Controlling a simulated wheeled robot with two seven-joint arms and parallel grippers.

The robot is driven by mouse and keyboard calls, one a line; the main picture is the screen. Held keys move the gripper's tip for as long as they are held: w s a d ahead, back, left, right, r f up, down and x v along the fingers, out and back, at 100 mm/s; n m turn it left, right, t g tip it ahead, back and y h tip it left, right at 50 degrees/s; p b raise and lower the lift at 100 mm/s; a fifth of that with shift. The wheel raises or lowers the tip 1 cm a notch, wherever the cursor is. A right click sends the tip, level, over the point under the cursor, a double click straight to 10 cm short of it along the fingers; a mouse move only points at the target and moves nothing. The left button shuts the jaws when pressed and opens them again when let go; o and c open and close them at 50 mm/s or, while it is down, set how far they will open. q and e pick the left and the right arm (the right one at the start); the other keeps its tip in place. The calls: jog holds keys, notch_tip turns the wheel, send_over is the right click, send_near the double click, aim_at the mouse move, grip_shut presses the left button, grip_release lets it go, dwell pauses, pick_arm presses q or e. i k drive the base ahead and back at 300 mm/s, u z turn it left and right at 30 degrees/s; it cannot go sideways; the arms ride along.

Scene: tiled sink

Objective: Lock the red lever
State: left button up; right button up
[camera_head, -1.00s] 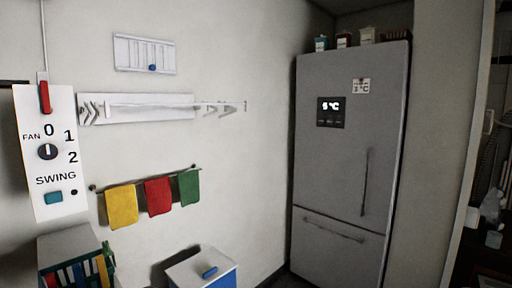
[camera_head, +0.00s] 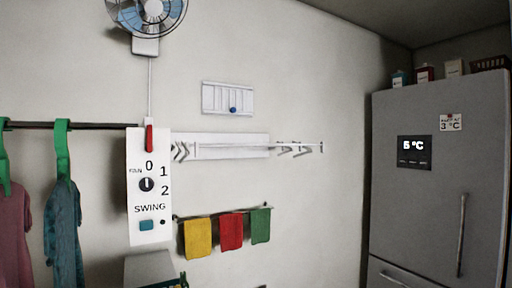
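A red lever (camera_head: 149,138) sits at the top of a white control panel (camera_head: 149,232) on the wall, left of the picture's middle. It looks upright, in line with the cord above it. The panel also has a dark knob (camera_head: 146,185) marked FAN 0, 1, 2 and a teal SWING button (camera_head: 147,225). Neither of my grippers shows in the head view.
A wall fan (camera_head: 152,12) hangs above the panel. Clothes on green hangers (camera_head: 63,150) hang from a rail at left. A white wall rack (camera_head: 230,146), coloured towels (camera_head: 231,232) and a grey fridge (camera_head: 440,210) are to the right.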

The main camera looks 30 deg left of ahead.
aim_at(149, 148)
jog(key=u, duration=0.6)
jog(key=k, duration=1)
jog(key=u, duration=0.95)
jog(key=i, duration=0.7)
jog(key=z, duration=0.05)
